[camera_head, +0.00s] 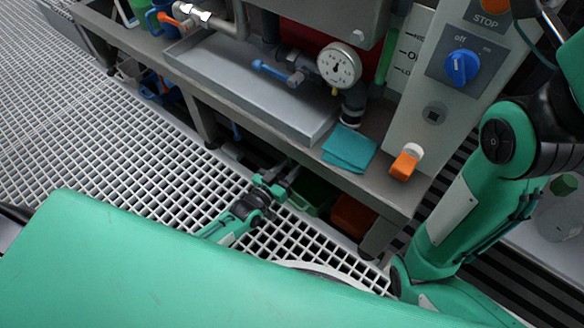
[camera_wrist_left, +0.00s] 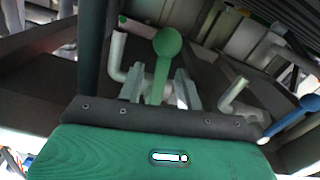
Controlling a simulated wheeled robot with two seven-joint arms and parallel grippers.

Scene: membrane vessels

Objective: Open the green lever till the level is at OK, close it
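The green lever (camera_wrist_left: 167,48), with a round knob, shows in the left wrist view, its stem between my fingers in the picture. My left gripper (camera_wrist_left: 158,88) is open, with a gap on each side of the stem; I cannot tell how deep the lever sits between the fingers. In the head view my left gripper (camera_head: 274,182) is low beside the bench front edge, where the lever is hidden. The level scale (camera_head: 408,52) shows OK and LO marks beside a green strip (camera_head: 387,55); the level is unclear. My right gripper is out of view.
A blue lever (camera_wrist_left: 290,118) is right of the green one. The bench (camera_head: 385,190) carries a dial gauge (camera_head: 340,65), a teal cloth (camera_head: 349,148) and an orange-handled part (camera_head: 403,165). A panel has a blue knob (camera_head: 461,67). Bins (camera_head: 352,215) stand below.

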